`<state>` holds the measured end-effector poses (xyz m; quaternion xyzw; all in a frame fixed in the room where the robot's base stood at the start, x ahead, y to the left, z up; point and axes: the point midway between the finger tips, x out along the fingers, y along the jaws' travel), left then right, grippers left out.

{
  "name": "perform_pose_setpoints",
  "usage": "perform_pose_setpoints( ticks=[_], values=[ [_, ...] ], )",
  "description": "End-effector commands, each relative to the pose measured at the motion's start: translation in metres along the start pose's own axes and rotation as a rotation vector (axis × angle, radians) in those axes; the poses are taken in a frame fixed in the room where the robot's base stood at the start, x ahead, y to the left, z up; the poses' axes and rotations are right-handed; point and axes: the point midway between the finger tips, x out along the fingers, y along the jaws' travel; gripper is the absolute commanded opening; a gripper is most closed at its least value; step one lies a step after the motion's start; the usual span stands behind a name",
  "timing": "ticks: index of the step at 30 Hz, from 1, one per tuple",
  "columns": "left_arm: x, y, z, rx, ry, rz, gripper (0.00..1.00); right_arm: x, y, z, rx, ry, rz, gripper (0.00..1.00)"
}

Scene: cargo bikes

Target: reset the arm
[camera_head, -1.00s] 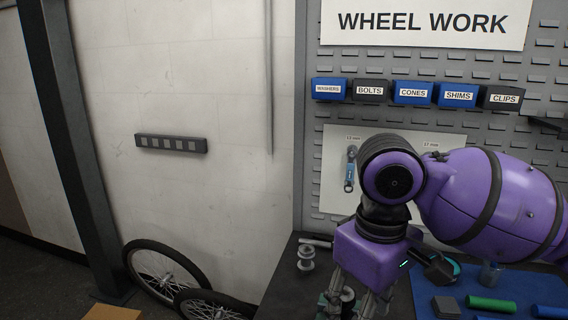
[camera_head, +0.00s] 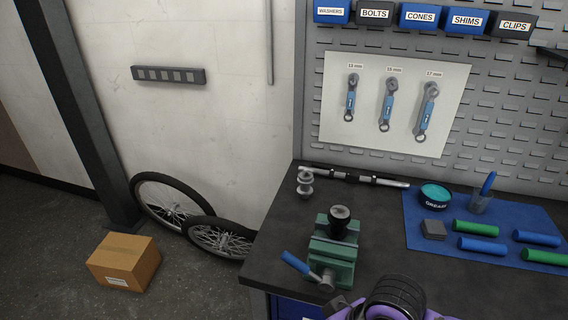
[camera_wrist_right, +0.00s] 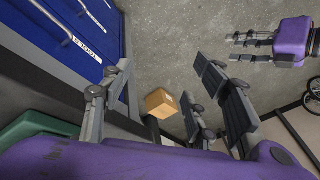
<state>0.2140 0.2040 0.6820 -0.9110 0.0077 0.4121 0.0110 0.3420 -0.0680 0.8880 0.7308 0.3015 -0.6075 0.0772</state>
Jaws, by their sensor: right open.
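My right gripper (camera_wrist_right: 163,75) is open and empty in the right wrist view, with fingers spread on both sides above the floor. In the head view, only part of my purple right arm (camera_head: 392,302) shows at the bottom edge, in front of the bench; its gripper is out of that view. My left gripper (camera_wrist_right: 236,46) shows at the top right of the right wrist view, its fingers straight and apart with nothing between them. The left arm is not in the head view.
The workbench (camera_head: 225,312) is close, with a green vise (camera_head: 333,250), a hub (camera_head: 305,184) and a blue mat (camera_head: 415,235). Wrenches hang on the pegboard (camera_head: 510,100).

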Motion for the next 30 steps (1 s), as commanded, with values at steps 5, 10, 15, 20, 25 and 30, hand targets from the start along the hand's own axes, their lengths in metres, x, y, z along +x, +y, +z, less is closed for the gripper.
perform_pose_setpoints(
  ticks=[5, 10, 15, 20, 25, 30],
  values=[
    [0.0, 0.0, -0.001, 0.001, 0.002, 0.001, 0.4, 0.029, 0.006, 0.063, 0.157, 0.035, 0.04, 0.55],
    [0.001, 0.0, -0.002, 0.002, 0.003, 0.001, 0.4, 0.04, 0.023, 0.136, 0.305, 0.013, 0.149, 0.55],
    [0.001, 0.0, -0.003, 0.002, 0.005, 0.001, 0.4, 0.037, 0.035, 0.204, 0.407, -0.049, 0.26, 0.55],
    [0.001, 0.0, -0.004, 0.002, 0.007, 0.002, 0.4, 0.027, 0.04, 0.264, 0.478, -0.125, 0.352, 0.55],
    [0.0, 0.001, -0.011, 0.002, 0.017, 0.002, 0.4, 0.031, 0.05, 0.287, 0.495, -0.118, 0.416, 0.55],
    [-0.002, 0.002, -0.017, 0.0, 0.024, 0.005, 0.4, 0.059, 0.066, 0.265, 0.465, 0.027, 0.433, 0.55]
  ],
)
